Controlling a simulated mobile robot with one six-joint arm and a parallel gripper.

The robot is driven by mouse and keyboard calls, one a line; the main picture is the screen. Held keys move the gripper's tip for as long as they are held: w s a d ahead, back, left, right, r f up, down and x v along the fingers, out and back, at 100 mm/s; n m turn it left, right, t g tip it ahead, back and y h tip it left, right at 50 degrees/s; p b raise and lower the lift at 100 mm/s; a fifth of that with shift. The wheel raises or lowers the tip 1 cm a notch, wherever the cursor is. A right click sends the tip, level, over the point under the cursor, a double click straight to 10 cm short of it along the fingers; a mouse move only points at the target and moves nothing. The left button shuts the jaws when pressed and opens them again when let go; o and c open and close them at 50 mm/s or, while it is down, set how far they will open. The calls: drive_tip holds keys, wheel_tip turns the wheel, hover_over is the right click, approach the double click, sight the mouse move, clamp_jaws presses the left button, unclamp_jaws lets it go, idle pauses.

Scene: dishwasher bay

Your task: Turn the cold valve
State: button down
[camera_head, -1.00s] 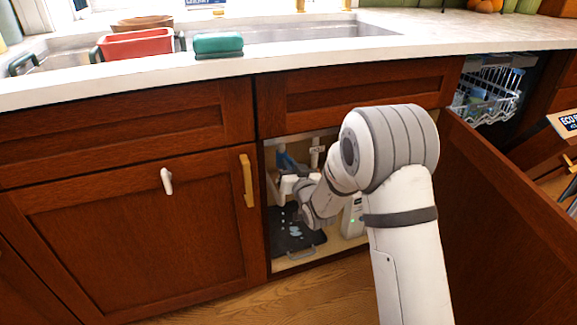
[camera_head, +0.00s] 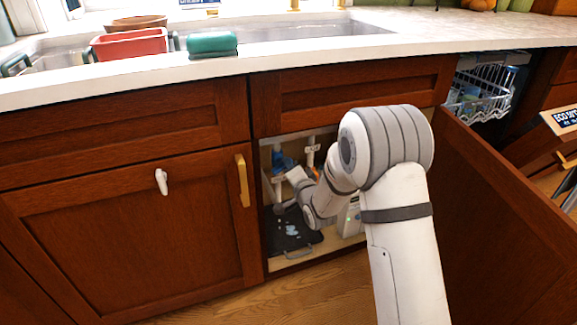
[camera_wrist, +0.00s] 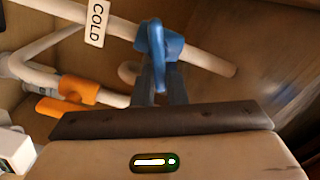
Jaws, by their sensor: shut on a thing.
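The cold valve has a blue handle (camera_wrist: 158,42) on a white pipe, beside a tag reading COLD (camera_wrist: 97,24) in the wrist view. My gripper (camera_wrist: 160,75) has its two dark fingers closed on the lower part of this handle. In the head view, blue shows inside the open sink cabinet (camera_head: 284,162), left of my wrist. My arm hides part of the cabinet, and the fingers are too small to make out there.
An orange valve handle (camera_wrist: 78,90) sits on a pipe to the left. A dark tray (camera_head: 290,238) with light spots lies on the cabinet floor. The open cabinet door (camera_head: 510,220) stands right of my arm. A dishwasher rack (camera_head: 487,92) shows beyond it.

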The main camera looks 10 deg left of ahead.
drive_tip(key=m, duration=0.2)
drive_tip(key=f+m, duration=0.1)
drive_tip(key=m, duration=0.1)
drive_tip(key=shift+s+m, duration=0.1)
drive_tip(key=shift+m, duration=0.3)
drive_tip(key=shift+a+f, duration=0.1)
idle(0.3)
drive_tip(key=c, duration=1.5)
unclamp_jaws()
drive_tip(key=shift+m, duration=0.3)
drive_tip(key=shift+o, duration=0.2)
drive_tip(key=p+v, duration=0.2)
drive_tip(key=v, duration=0.6)
